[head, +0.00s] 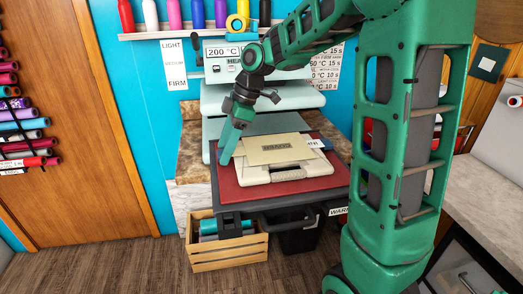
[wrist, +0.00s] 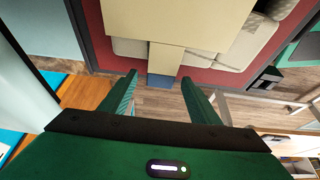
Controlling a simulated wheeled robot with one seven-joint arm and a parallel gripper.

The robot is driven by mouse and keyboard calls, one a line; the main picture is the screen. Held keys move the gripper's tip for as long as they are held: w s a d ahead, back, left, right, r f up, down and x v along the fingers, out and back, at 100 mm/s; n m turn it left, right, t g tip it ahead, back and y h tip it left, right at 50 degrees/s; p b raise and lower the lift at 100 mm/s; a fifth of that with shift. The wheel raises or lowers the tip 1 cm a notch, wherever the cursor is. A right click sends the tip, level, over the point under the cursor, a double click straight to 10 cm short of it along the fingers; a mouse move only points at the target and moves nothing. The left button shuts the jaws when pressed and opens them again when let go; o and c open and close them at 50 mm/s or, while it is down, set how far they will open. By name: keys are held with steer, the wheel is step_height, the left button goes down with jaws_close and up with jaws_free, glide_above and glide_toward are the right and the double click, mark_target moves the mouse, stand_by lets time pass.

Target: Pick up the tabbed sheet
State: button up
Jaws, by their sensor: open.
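A tan sheet (head: 288,157) lies on top of a pale padded piece, above the red pad (head: 225,180) of the heat press. A dark-lettered label is near its middle. In the wrist view the sheet (wrist: 180,20) fills the upper middle, and its narrow tab (wrist: 166,57) points toward me. A blue piece (wrist: 161,80) shows at the tab's end; I cannot tell whether it belongs to it. My gripper (wrist: 159,77) is open and empty, with the tab's end in line between its fingertips. In the head view my gripper (head: 225,158) is at the sheet's left side, pointing down. Contact is unclear.
The pale padded piece (head: 290,175) has a handle-like front. The press (head: 225,100) stands behind. A wooden crate (head: 228,248) is on the floor below. A shelf (head: 195,33) with bottles is on the blue wall, and vinyl rolls (head: 20,135) hang at left.

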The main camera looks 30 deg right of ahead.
steer(key=c, duration=1.1)
steer(key=shift+c, duration=0.2)
steer(key=shift+r, duration=0.1)
steer(key=shift+r, duration=0.45)
steer(key=r, duration=0.2)
steer(key=a+r, duration=0.1)
steer(key=shift+s+r, duration=0.3)
steer(key=shift+r, duration=0.1)
steer(key=s+a+r, duration=0.6)
steer(key=a, duration=0.2)
steer(key=shift+a, duration=0.3)
steer(key=shift+o, duration=0.4)
steer(key=shift+s+r, duration=0.1)
jaws_close()
